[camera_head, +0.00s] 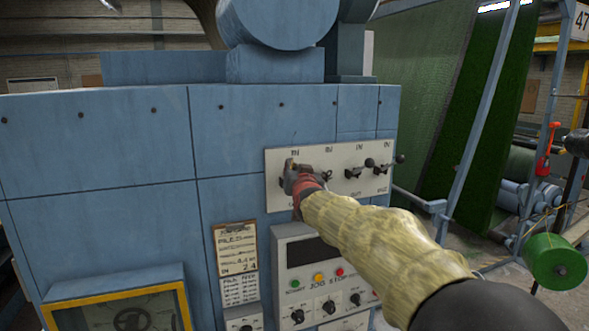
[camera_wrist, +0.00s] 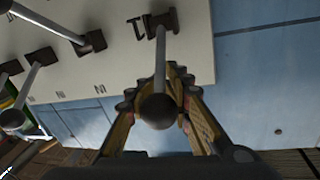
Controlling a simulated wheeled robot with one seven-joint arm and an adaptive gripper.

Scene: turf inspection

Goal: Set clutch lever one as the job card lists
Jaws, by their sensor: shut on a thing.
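My gripper (camera_head: 302,180) is shut on clutch lever one (camera_wrist: 160,52), the leftmost lever on the white plate (camera_head: 277,200). In the wrist view my gripper's fingers (camera_wrist: 161,88) stand either side of its shaft, around the dark ball knob (camera_wrist: 158,111). My gripper hides most of this lever in the head view, and its exact position is hard to tell. The plate has IN marks above and OUT marks below. The job card (camera_head: 237,240) hangs on a clipboard below left; its bottom line seems to read IN 2 4, the rest is too small.
Other levers stand close to the right of lever one, among them a dark-knobbed one (camera_head: 354,172) and the rightmost one (camera_head: 385,167). A control box (camera_head: 318,270) with coloured buttons sits just below the plate. Green turf (camera_head: 480,120) hangs at the right.

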